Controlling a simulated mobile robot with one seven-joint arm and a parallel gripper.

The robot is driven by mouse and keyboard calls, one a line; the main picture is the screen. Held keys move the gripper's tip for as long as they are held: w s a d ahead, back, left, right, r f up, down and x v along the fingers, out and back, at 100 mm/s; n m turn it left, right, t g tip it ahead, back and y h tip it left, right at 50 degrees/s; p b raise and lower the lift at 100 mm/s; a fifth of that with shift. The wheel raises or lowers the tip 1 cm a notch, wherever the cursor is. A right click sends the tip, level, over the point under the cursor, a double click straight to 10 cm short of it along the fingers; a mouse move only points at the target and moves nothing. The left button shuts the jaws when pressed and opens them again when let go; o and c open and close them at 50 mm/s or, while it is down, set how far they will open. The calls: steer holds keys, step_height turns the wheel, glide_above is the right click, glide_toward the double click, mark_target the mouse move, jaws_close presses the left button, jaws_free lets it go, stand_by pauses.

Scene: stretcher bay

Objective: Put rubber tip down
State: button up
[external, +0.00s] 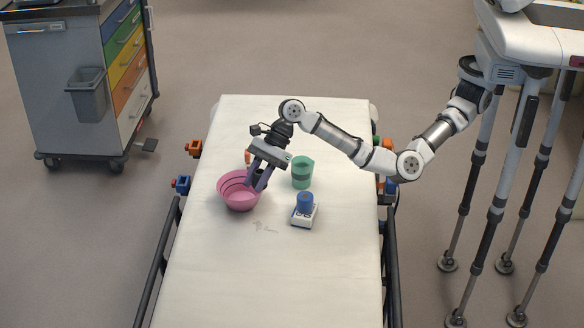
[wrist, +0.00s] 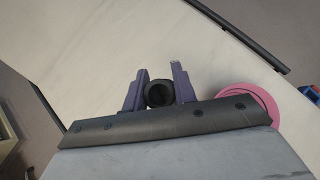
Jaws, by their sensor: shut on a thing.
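My gripper (external: 259,181) is over the stretcher's white sheet (external: 270,285), at the right side of the pink bowl (external: 230,203), pointing down. In the wrist view, its two purple fingers (wrist: 159,80) are shut on a round black rubber tip (wrist: 158,104), with a dark hollow facing the camera. The tip's lower part is hidden behind the gripper's dark bar. In the external view I cannot make out the tip clearly. The pink bowl also shows in the wrist view (wrist: 268,100), right of the fingers and partly hidden.
A green cup (external: 303,181) stands right of my gripper. A blue object (external: 305,202) sits on a small white device (external: 303,219) in front of it. An orange thing is partly hidden behind the gripper. Dark rails (external: 391,270) flank the stretcher. The sheet's front half is clear.

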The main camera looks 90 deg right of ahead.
steer(key=shift+r, duration=0.6)
steer(key=s+d+r+m+t+h+p, duration=0.1)
steer(key=d+p, duration=0.2)
steer(key=d, duration=0.8)
steer(key=s+d+m+t+h+p, duration=0.1)
steer(key=s+d+m+p, duration=0.15)
steer(key=d, duration=0.85)
steer(key=s+d+p, duration=0.3)
steer(key=s+d, duration=0.2)
steer(key=s, duration=0.2)
steer(key=s+d+f+n+g+y+p, duration=0.1)
steer(key=s+n+p, duration=0.1)
steer(key=s, duration=1.1)
steer(key=f+b, duration=0.1)
steer(key=f, duration=0.4)
steer(key=f+b, duration=0.1)
steer(key=f, duration=0.3)
steer(key=f+b, duration=0.1)
steer(key=f, duration=0.4)
steer(key=shift+s+f, duration=0.3)
steer(key=shift+f+b, duration=0.3)
steer(key=shift+f, duration=2.3)
